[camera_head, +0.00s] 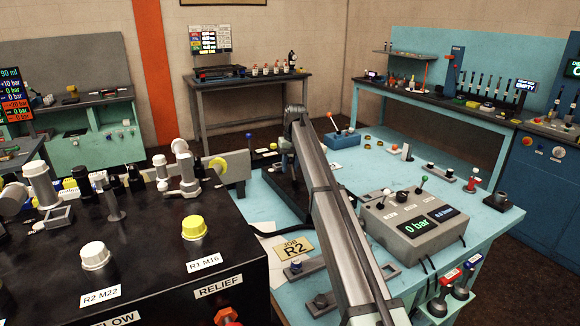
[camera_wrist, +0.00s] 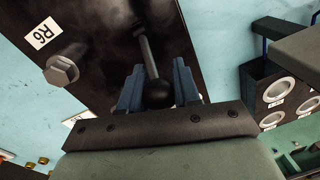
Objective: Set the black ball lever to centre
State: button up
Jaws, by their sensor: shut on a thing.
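In the wrist view a black ball (camera_wrist: 159,94) sits on the end of a grey lever rod (camera_wrist: 148,55). The rod rises in the picture toward a dark block. My gripper (camera_wrist: 157,80) has its two blue fingers on either side of the ball and is shut on it. The fingers hide part of the ball's sides. In the head view my arm covers this spot, so the held lever cannot be made out there.
A black plate with an R6 label (camera_wrist: 42,33) and a hex fitting (camera_wrist: 62,70) lies beside the lever. Ports on a dark box (camera_wrist: 283,90) are at right. In the head view, a grey control box (camera_head: 412,222) stands right of my arm; a black manifold (camera_head: 150,270) fills the left.

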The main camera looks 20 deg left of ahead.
aim_at(292, 169)
grip_shut()
jog(key=shift+s+d+r+t+y, duration=0.15)
jog(key=shift+s+d+t+y, duration=0.35)
jog(key=shift+y, duration=0.1)
jog(key=shift+s+d+r+t+y, duration=0.25)
jog(key=shift+s+d+t+y, duration=0.2)
jog(key=shift+t+y, duration=0.4)
jog(key=shift+s+r+t+y, duration=0.1)
jog(key=shift+t+y, duration=0.35)
jog(key=o, duration=0.9)
grip_release()
jog(key=shift+c, duration=0.2)
jog(key=v, duration=1.4)
